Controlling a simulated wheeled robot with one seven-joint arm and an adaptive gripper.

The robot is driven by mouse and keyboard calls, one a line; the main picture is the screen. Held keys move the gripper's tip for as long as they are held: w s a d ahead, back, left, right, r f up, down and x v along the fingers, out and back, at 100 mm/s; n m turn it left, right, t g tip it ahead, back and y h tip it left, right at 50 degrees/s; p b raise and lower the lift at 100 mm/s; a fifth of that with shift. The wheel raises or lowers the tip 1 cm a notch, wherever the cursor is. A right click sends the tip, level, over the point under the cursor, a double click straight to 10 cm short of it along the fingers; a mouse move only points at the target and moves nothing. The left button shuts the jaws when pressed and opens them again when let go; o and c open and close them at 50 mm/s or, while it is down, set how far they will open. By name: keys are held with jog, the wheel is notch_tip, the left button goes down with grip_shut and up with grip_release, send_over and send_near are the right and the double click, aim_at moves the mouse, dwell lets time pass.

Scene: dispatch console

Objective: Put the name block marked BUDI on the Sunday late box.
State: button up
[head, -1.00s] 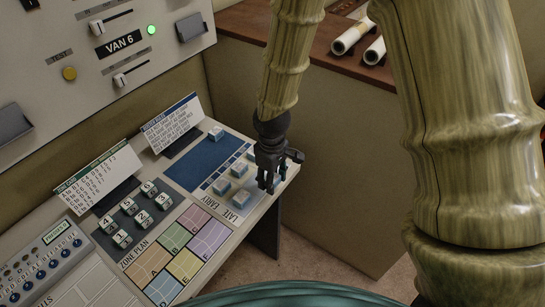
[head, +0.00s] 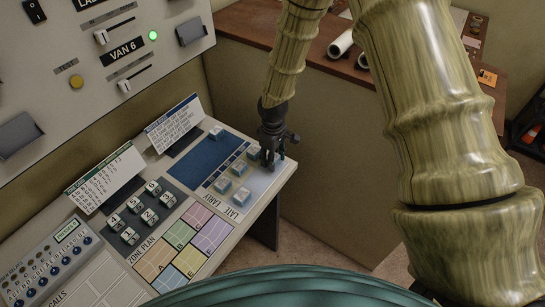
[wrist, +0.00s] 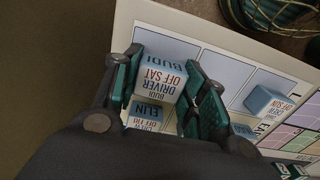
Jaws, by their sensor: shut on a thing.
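The BUDI name block (wrist: 160,80), pale with blue sides and lettered "BUDI DRIVER OFF SAT", is between the two green-padded fingers of my gripper (wrist: 166,74) in the wrist view. In the head view my gripper (head: 271,158) is low over the far right end of the roster board; the block there is hidden by the fingers. The board's late row (head: 262,180) is a pale strip along the front right edge. The Sunday label cannot be read. Whether the BUDI block touches the board cannot be told.
The ELIN block (wrist: 147,113) is close beside the held block. Another block (wrist: 265,103) sits in a box to the right. In the head view, several blocks stand on the board, one of them (head: 241,196) near the LATE label. A blue panel (head: 208,160) lies behind.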

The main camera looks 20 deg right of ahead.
jog(key=shift+f, duration=0.55)
jog(key=shift+f, duration=0.15)
jog(key=o, duration=0.9)
jog(key=shift+o, duration=0.2)
notch_tip(320, 180, up, 12)
jog(key=b, duration=0.4)
